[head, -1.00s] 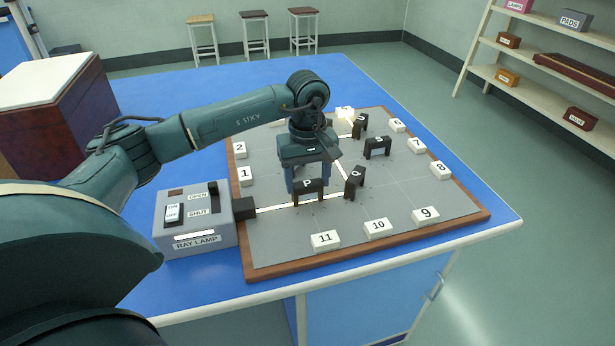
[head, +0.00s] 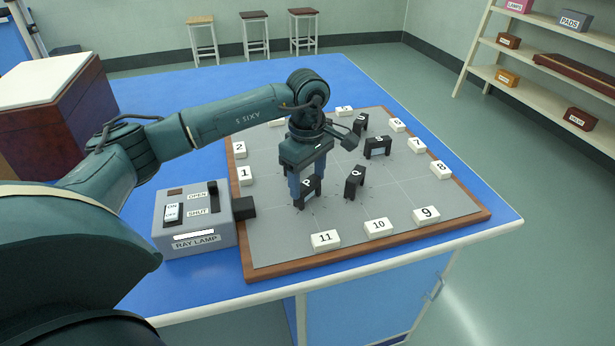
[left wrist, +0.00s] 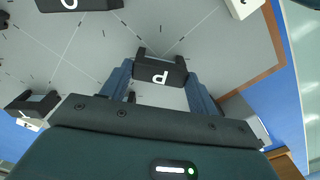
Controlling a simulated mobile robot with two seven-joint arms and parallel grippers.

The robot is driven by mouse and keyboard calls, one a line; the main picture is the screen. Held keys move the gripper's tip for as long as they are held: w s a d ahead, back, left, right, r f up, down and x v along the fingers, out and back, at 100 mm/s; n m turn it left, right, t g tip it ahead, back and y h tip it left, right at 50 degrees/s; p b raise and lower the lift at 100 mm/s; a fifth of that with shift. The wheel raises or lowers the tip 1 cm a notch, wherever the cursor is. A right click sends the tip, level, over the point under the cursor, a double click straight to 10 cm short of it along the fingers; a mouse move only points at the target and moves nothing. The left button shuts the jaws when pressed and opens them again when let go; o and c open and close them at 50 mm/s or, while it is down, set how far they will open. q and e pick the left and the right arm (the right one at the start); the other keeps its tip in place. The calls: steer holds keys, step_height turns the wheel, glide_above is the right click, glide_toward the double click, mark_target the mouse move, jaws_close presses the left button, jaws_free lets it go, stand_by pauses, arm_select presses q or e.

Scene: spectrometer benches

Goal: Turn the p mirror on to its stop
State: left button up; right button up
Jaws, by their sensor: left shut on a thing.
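The p mirror (head: 308,192) is a small dark upright block with a pale P on top, on the grey board (head: 270,245). In the head view it stands obliquely. My left gripper (head: 306,182) points down over it and is shut on it. In the left wrist view, the p mirror (left wrist: 160,76) sits between the two blue fingers of my left gripper (left wrist: 160,70). The fingers hide part of the mirror in the head view, and its stop cannot be made out. My right gripper is not in view.
The ray lamp (head: 196,222) stands left of the board, its dark nozzle towards the p mirror. Another dark mirror (head: 354,182) stands close on the right, with more behind (head: 377,147). Numbered white blocks, such as 11 (head: 325,240), line the board's edge. The front board area is clear.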

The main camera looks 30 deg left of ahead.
mark_target(307, 183)
arm_select(q)
steer(key=shift+r+n, duration=0.1)
steer(key=shift+n, duration=0.9)
steer(key=o, duration=1)
step_height(307, 183, up, 13)
steer(key=shift+r, duration=0.1)
